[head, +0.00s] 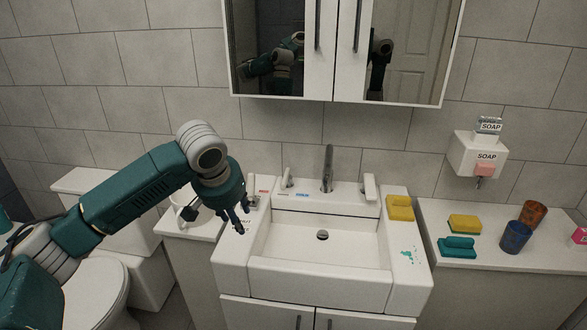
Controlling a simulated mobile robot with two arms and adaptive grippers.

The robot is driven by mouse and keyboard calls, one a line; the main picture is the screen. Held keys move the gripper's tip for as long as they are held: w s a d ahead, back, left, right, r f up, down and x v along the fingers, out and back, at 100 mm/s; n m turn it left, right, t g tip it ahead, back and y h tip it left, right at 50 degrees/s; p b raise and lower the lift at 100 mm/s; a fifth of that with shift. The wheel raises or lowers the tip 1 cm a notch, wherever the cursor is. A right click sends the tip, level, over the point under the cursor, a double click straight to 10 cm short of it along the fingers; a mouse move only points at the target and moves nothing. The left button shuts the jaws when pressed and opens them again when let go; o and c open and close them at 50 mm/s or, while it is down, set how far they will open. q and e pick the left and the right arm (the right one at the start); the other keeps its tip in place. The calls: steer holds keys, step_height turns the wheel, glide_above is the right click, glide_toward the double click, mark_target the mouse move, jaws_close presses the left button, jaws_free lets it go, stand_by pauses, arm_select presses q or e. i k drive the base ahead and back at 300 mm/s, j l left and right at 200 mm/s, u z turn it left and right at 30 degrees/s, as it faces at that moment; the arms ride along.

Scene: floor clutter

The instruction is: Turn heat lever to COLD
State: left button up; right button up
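A small white lever (288,178) stands upright at the back left of the white sink (262,258). A red label (263,191) and a blue label (302,194) lie on the ledge by its base; their text is too small to read. A larger white lever (370,187) stands right of the metal faucet (328,168). My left gripper (243,220) is over the sink's left rim, in front and to the left of the small lever, apart from it. Its fingers point down, spread and empty. My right gripper is not directly in view.
A yellow sponge (400,208) and teal spots (408,256) are on the sink's right rim. The right counter (482,259) holds sponges and two cups (515,237). A soap dispenser (480,155) and mirrored cabinet (335,98) are on the wall. The basin is empty.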

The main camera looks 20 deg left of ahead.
mark_target(285, 180)
steer(key=i, duration=0.95)
